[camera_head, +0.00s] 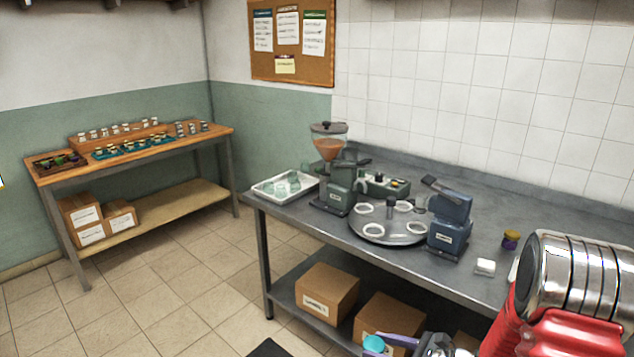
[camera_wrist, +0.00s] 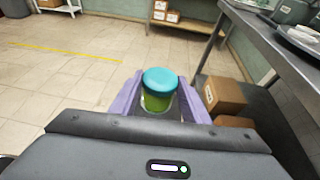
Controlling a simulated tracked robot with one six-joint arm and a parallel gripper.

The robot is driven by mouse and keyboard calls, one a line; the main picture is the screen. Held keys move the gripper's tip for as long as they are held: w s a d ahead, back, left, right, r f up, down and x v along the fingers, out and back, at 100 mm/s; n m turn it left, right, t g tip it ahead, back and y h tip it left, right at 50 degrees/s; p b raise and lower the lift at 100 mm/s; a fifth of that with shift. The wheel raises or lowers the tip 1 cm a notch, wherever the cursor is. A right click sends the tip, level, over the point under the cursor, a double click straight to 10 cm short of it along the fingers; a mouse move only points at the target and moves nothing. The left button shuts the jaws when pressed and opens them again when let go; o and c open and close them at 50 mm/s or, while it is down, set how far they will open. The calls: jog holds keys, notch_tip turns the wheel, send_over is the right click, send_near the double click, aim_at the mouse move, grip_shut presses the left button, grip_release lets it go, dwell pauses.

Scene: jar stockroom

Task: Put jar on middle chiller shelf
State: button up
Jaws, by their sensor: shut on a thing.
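A jar with a teal lid and green contents (camera_wrist: 159,90) is between the purple fingers of my gripper (camera_wrist: 160,100) in the wrist view. The fingers are shut on it, one on each side, and the lid faces up toward the camera. In the head view the teal lid (camera_head: 374,344) shows at the bottom edge, with my gripper (camera_head: 388,345) partly cut off by the frame. The jar is held in front of the steel bench, above the floor. No chiller or middle shelf can be made out in either view.
The steel bench (camera_head: 300,218) carries a grinder (camera_head: 341,180), a round turntable (camera_head: 388,236), a blue machine (camera_head: 450,222) and a white tray (camera_head: 275,197). Cardboard boxes (camera_head: 327,291) sit on its lower shelf. A wooden table (camera_head: 190,140) with small jars stands at the back left.

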jog(key=shift+a, duration=0.2)
jog(key=shift+w+d+r, duration=0.15)
jog(key=shift+r, duration=0.1)
jog(key=w+d+r+m+t+h, duration=0.2)
jog(key=d+r+m+t+h, duration=0.3)
jog(key=r, duration=0.7)
jog(key=shift+d+m+h, duration=0.85)
jog(key=shift+m+h, duration=0.35)
jog(key=shift+w+d, duration=0.1)
